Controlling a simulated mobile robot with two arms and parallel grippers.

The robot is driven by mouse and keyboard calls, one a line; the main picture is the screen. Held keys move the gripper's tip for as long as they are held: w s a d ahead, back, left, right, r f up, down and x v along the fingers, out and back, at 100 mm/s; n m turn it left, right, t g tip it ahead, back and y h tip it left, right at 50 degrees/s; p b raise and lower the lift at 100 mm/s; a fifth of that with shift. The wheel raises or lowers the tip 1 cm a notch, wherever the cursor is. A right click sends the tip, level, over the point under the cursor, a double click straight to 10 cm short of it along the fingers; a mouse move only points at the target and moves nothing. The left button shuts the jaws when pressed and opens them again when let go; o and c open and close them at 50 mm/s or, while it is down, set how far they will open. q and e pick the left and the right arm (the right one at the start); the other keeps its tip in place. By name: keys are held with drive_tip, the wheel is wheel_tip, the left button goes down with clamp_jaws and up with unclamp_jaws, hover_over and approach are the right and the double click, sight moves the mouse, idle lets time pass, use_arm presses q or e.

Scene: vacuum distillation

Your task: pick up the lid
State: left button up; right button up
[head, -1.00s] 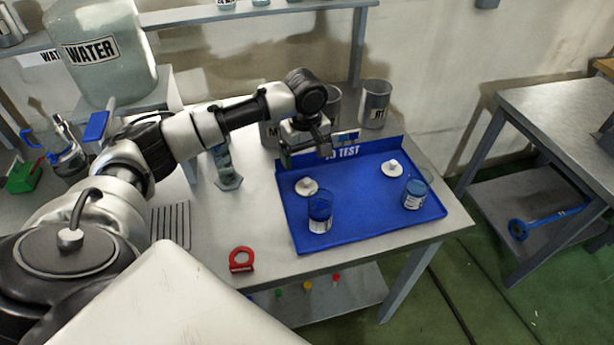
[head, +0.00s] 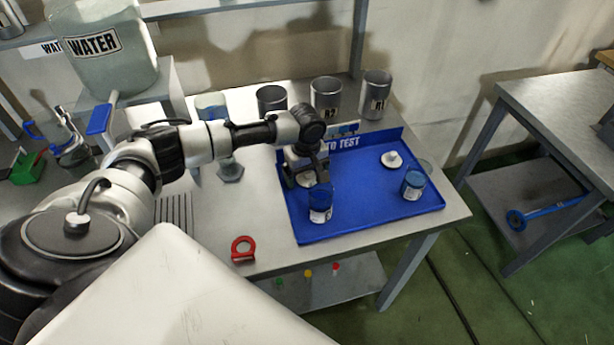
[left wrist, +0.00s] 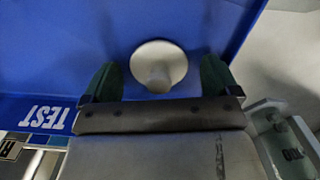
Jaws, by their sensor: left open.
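Two white lids with knobs lie on the blue tray (head: 350,225). The left lid (head: 306,181) is mostly hidden under my left gripper (head: 305,178) in the head view. In the left wrist view this lid (left wrist: 159,66) lies between the two green fingertips of the open left gripper (left wrist: 160,82), with a gap on each side. The right lid (head: 391,159) lies at the tray's back right. A jar with blue contents (head: 320,204) stands just in front of the left gripper. A second blue jar (head: 413,185) stands at the right. My right gripper is not in view.
Metal cups (head: 326,97) stand behind the tray. A red ring-shaped object (head: 243,249) lies on the table left of the tray. The tray's front middle is free.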

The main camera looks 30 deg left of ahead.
use_arm(q)
drive_tip(key=c, duration=1)
